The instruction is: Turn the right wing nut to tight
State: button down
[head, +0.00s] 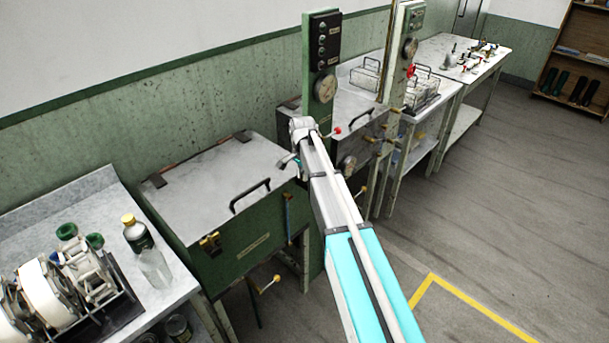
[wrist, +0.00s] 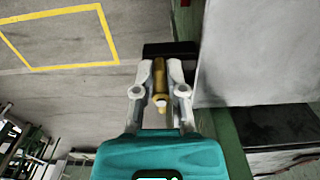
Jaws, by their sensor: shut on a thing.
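The green basin (head: 245,258) has a flat grey lid (head: 215,180) that lies shut, with a dark handle (head: 250,196) on it. A brass wing nut (head: 210,243) sits at the left of the basin's front edge. The right wing nut is hidden behind my arm in the head view. In the wrist view, my gripper (wrist: 161,72) is shut on a brass piece, which looks like the right wing nut (wrist: 160,88), with one finger on each side. In the head view, my gripper (head: 288,160) is at the lid's right front corner, partly hidden by my wrist.
A green post (head: 322,110) with a gauge stands close behind my wrist. A brass tap (head: 270,284) juts out low at the basin's front. A left bench (head: 190,275) holds bottles and a reel machine. The floor (head: 490,210) to the right is clear.

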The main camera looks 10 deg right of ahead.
jog(key=shift+w, duration=0.15)
jog(key=c, duration=0.7)
grip_release()
jog(key=shift+r, duration=0.15)
